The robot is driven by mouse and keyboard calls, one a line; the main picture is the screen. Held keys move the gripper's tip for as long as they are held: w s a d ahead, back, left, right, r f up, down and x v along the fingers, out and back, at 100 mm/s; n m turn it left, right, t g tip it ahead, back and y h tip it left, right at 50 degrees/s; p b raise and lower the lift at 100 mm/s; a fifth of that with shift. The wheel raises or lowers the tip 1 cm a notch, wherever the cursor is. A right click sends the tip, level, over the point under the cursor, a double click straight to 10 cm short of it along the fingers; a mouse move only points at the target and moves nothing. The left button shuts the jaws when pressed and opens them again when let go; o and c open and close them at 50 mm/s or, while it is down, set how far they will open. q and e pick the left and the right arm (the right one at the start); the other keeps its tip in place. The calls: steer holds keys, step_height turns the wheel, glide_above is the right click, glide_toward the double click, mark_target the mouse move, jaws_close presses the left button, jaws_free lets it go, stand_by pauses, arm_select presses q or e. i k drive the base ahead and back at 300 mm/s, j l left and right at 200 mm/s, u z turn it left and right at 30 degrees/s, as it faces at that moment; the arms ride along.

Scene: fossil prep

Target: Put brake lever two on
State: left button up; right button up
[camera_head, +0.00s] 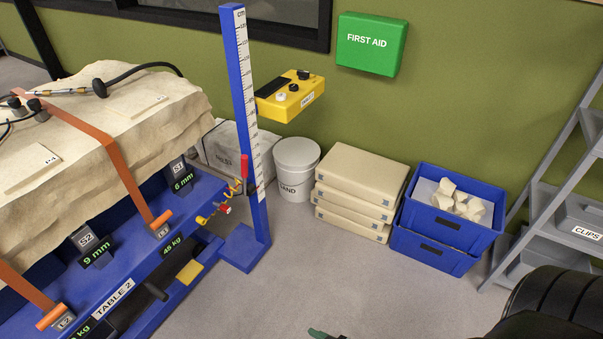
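The blue table marked TABLE 2 (113,299) stands at the left with a big pale block (150,112) strapped on it. No label in view reads brake lever two. Possible levers are a yellow pedal-like piece (190,272) low on the table's side, a black handle (156,290) beside it, and a red handle (244,167) at the blue post; I cannot tell which, if any, is the lever. A small greenish tip (320,334) at the bottom edge may be part of my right gripper; its opening is cut off. My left gripper is out of view.
The blue measuring post (240,95) stands at the table's corner. Behind it are a white SAND bucket (295,165), stacked beige pads (350,225), blue crates (437,255) and a grey shelf rack (560,160). The grey floor (330,280) in the middle is clear.

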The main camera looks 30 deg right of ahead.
mark_target(247, 190)
steer(key=l+z, duration=0.1)
steer(key=z, duration=0.45)
steer(key=i+l+z, duration=0.25)
steer(key=i, duration=0.9)
steer(key=j, duration=0.1)
